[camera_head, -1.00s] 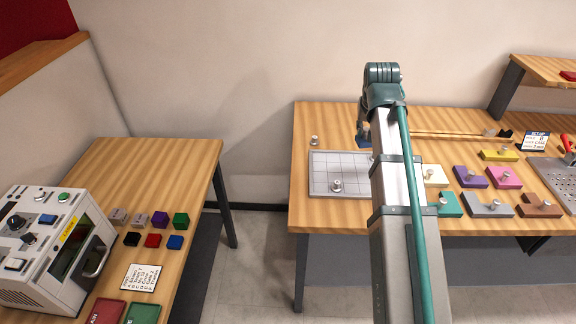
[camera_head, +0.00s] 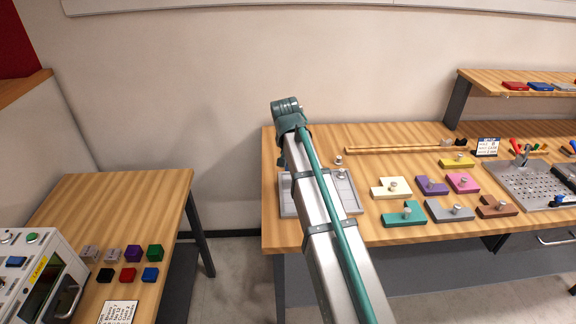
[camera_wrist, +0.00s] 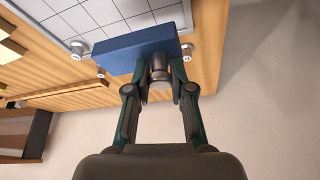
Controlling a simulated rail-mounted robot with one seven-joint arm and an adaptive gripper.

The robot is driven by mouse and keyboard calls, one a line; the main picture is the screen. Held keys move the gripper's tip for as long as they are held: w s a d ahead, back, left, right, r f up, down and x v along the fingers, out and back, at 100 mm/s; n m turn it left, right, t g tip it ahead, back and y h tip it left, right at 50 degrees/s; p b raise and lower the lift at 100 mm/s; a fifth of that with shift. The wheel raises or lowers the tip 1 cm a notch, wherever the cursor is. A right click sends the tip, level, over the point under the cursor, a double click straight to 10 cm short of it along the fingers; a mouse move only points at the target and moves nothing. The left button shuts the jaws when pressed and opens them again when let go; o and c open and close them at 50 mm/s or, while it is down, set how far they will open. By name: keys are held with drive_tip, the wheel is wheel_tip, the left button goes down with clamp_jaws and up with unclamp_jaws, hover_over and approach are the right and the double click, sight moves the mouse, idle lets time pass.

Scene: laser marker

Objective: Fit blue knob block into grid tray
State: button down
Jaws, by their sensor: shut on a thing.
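My gripper (camera_wrist: 160,88) is shut on the metal knob (camera_wrist: 159,70) of the blue block (camera_wrist: 135,48) in the wrist view. The block is held beside the grid tray's edge and covers part of it; I cannot tell its height. The grid tray (camera_wrist: 125,12) shows white gridded cells in the wrist view. In the head view the tray (camera_head: 290,207) lies on the right table, mostly behind my arm. Small metal knobs (camera_head: 342,173) show on it and just behind it (camera_head: 338,160). My gripper and the blue block are hidden behind my arm in the head view.
Several knob blocks lie right of the tray, including cream (camera_head: 391,188), teal (camera_head: 404,214), purple (camera_head: 432,186) and pink (camera_head: 462,183). A wooden rod (camera_head: 395,149) lies behind them. A perforated metal plate (camera_head: 530,184) is farther right. A left table (camera_head: 75,200) holds small cubes and a machine.

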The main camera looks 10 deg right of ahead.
drive_tip(key=w+f, duration=0.2)
drive_tip(key=w+f+p, duration=0.1)
drive_tip(key=w+f, duration=0.2)
drive_tip(key=shift+f, duration=0.35)
drive_tip(key=shift+s+f+p, duration=0.1)
drive_tip(key=shift+f+p, duration=0.35)
drive_tip(key=shift+f, duration=1.15)
drive_tip(key=shift+f, duration=0.1)
drive_tip(key=shift+f, duration=0.1)
drive_tip(key=c, duration=1)
unclamp_jaws()
drive_tip(key=b+v, duration=0.2)
drive_tip(key=v, duration=1)
drive_tip(key=shift+r, duration=0.2)
